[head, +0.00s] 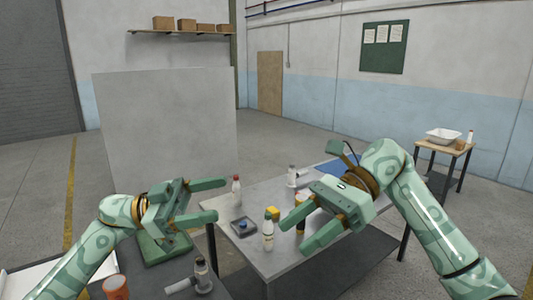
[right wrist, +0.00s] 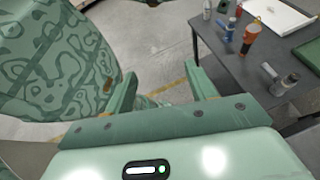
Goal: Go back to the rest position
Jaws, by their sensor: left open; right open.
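My left gripper (head: 219,199) reaches in from the left in the head view. Its two fingers point right and are apart, with nothing between them, above the gap between the two tables. My right gripper (head: 293,236) comes in from the right over the middle table. Its fingers point left and down, open, with no object clearly held. In the right wrist view the right gripper's fingers (right wrist: 163,85) are spread, with only floor between them. The right gripper hides part of the middle table.
The grey middle table (head: 243,191) bears a white bottle (head: 268,230), a red-capped bottle (head: 236,190), a yellow block (head: 272,212) and a small tray (head: 243,228).

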